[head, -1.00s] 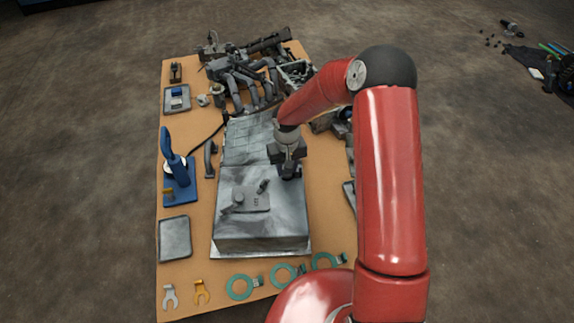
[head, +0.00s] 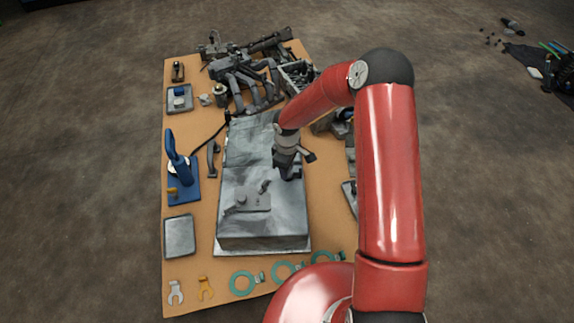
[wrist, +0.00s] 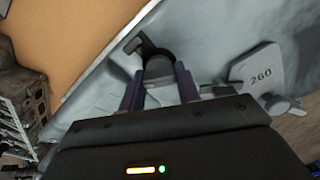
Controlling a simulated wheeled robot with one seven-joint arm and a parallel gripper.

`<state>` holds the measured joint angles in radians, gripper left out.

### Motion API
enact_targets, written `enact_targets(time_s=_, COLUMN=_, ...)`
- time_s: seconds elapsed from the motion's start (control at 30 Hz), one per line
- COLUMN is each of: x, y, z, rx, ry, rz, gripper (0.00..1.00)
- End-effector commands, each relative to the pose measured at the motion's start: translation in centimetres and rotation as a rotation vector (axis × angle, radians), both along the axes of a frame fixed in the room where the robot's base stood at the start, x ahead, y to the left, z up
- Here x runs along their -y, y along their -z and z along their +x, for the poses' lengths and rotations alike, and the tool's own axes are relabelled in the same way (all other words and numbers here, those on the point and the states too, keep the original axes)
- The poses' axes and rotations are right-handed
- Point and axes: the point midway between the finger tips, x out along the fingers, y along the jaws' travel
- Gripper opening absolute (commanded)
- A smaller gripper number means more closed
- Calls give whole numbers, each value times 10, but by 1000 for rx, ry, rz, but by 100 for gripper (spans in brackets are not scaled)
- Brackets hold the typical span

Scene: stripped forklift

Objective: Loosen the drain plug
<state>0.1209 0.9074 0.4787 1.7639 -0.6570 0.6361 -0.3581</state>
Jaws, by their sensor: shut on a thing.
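A large grey metal casing (head: 262,222) lies on the orange-tan board. My gripper (head: 287,175) is over its right edge, pointing down. In the wrist view my gripper (wrist: 160,88) has its two purple-grey fingers closed on either side of a dark round part with a short arm, which I take to be the drain plug (wrist: 159,68). The plug is hidden behind my gripper in the head view. Whether it has turned in its seat I cannot tell. The casing's pale surface also shows in the wrist view (wrist: 205,48).
A blue stand (head: 182,170) and grey tray (head: 179,236) are at left. Teal rings (head: 243,283) lie along the front. Pipes and parts (head: 255,80) crowd the back.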

Motion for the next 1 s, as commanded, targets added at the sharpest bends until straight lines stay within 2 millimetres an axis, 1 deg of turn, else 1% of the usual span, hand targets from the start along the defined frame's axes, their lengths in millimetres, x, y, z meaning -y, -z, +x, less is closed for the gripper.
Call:
enact_targets(time_s=0.27, x=0, y=0, z=0, rx=0, ry=-18, rz=0, gripper=9)
enact_targets(time_s=0.37, x=0, y=-3, z=0, rx=-1, ry=-113, rz=1, gripper=9)
enact_targets(time_s=0.5, x=0, y=-4, z=-1, rx=0, ry=-328, rz=2, gripper=9)
enact_targets(time_s=0.6, x=-1, y=-3, z=-1, rx=0, ry=-428, rz=1, gripper=9)
enact_targets(time_s=0.7, x=0, y=-1, z=-1, rx=1, ry=-461, rz=1, gripper=9)
enact_targets(time_s=0.83, x=-1, y=-1, z=-1, rx=1, ry=-460, rz=1, gripper=9)
enact_targets(time_s=0.87, x=-1, y=-1, z=-1, rx=1, ry=-460, rz=1, gripper=34)
enact_targets(time_s=0.97, x=-1, y=-1, z=-1, rx=1, ry=-459, rz=0, gripper=47)
enact_targets(time_s=1.0, x=0, y=-1, z=-1, rx=1, ry=-458, rz=0, gripper=47)
